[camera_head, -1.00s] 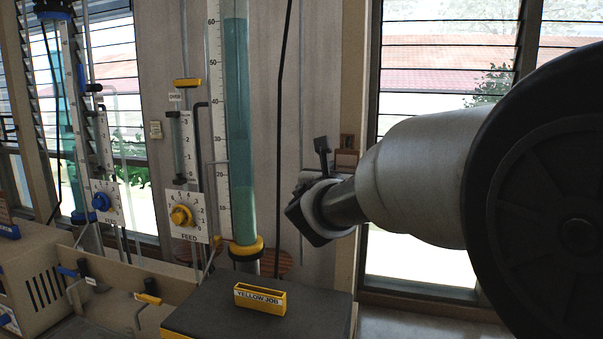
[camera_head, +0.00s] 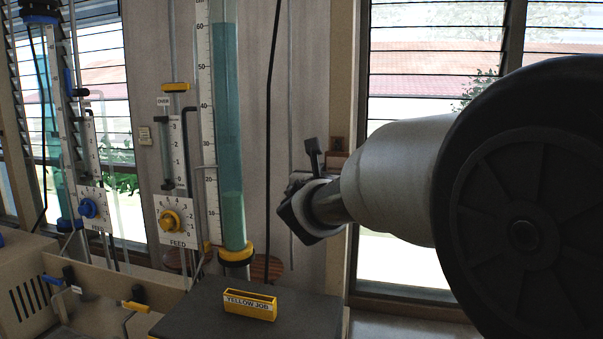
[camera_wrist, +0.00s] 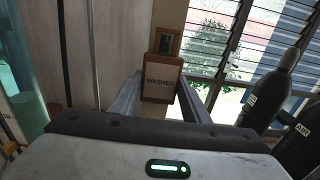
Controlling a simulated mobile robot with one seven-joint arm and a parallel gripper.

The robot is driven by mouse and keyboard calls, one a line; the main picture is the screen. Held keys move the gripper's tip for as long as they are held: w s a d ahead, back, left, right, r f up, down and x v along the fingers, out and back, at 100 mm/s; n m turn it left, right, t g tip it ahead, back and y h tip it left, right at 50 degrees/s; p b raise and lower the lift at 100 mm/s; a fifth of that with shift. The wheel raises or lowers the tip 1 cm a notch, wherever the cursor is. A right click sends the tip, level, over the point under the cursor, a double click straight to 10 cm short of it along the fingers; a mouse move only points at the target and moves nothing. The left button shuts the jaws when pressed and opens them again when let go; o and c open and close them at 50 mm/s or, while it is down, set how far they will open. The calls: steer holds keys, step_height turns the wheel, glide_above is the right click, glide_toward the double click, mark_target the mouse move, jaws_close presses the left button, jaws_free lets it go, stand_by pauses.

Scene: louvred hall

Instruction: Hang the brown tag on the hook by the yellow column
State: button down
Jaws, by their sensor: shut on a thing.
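My gripper (camera_wrist: 160,92) is shut on the brown tag (camera_wrist: 160,80), which is lettered in dark print and hangs between the two fingers in the wrist view. In the head view my gripper (camera_head: 312,205) is in front of the wall, right of the yellow column, its fingers mostly hidden by the wrist. A small part of the tag seems to show behind it. The yellow column (camera_head: 229,140) is a teal-filled clear tube with a yellow collar at its foot and a scale beside it. I cannot make out a hook near it with certainty.
A yellow holder (camera_head: 249,303) sits on a dark box below the column. A yellow feed knob (camera_head: 170,221) is on a panel to the left. A black cable (camera_head: 271,130) hangs between column and gripper. Dark cylinders (camera_wrist: 272,92) stand right in the wrist view, near louvred windows.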

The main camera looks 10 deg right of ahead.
steer(key=shift+f+b, duration=0.7)
steer(key=shift+b, duration=0.15)
stand_by(0.3)
steer(key=c, duration=0.9)
jaws_free()
steer(key=shift+v, duration=3.5)
steer(key=shift+p+v, duration=1.25)
steer(key=shift+v, duration=7.5)
